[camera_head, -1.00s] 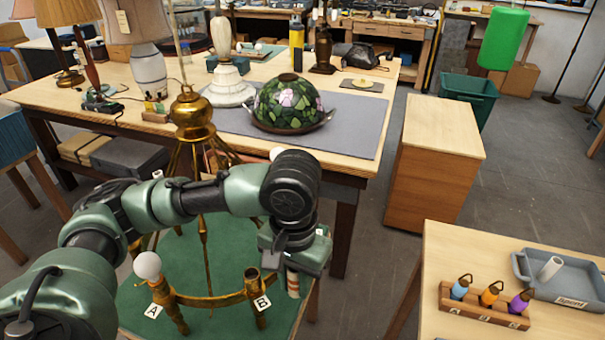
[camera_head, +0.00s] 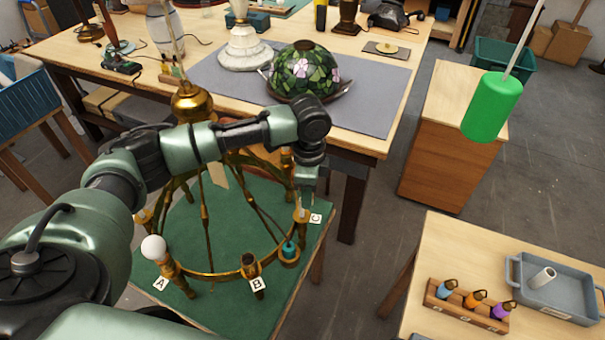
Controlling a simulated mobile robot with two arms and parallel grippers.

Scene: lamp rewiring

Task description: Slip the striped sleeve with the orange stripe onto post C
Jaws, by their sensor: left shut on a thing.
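The brass lamp ring (camera_head: 215,274) stands on a green mat, with posts tagged A, B and C. My left gripper (camera_head: 304,194) is shut, pointing down at the ring's right side beside tag C (camera_head: 316,218). The striped sleeve (camera_head: 301,210) shows only as a small pale and orange bit below the fingers. I cannot tell whether it is around post C or just above it; the post is mostly hidden. Post B (camera_head: 251,268) has an open top. My right gripper is not in view.
A teal piece (camera_head: 289,249) sits on the ring between B and C. Brass rods rise inside the ring near my arm. A side table at right holds a wooden rack (camera_head: 466,313) and a grey tray (camera_head: 574,303). A green cylinder (camera_head: 491,107) hangs at upper right.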

